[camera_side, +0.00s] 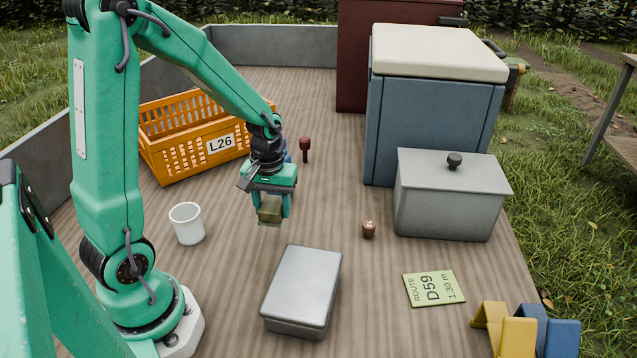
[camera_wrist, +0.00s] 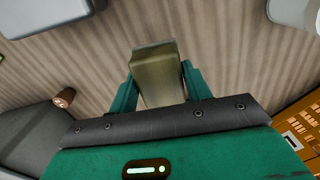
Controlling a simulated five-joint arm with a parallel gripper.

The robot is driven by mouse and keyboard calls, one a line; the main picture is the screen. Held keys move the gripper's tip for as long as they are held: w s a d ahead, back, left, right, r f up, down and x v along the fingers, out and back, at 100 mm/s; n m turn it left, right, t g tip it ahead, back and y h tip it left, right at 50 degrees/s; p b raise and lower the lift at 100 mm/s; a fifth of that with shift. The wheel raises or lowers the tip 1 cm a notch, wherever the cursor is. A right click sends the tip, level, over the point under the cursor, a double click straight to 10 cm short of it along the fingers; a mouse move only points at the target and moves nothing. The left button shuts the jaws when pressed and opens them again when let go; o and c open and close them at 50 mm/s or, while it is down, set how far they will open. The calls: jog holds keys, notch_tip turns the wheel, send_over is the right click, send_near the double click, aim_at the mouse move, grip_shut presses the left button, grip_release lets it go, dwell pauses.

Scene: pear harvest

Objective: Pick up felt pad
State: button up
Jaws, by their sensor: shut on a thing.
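My gripper (camera_side: 270,207) is shut on an olive-brown block-like felt pad (camera_side: 269,210) and holds it above the wooden deck. In the wrist view the felt pad (camera_wrist: 158,76) sits between the two green fingers of my gripper (camera_wrist: 160,85), its far end sticking out past the fingertips. I cannot tell the height above the deck exactly.
An orange crate (camera_side: 190,145) marked L26 stands behind left, a white cup (camera_side: 187,224) left. A grey metal tin (camera_side: 302,290) lies in front.

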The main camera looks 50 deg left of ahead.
jog(key=s+d+r, duration=0.1)
jog(key=d+r, duration=0.3)
jog(key=d, duration=0.4)
jog(key=shift+s+r, duration=0.2)
jog(key=shift+r, duration=0.2)
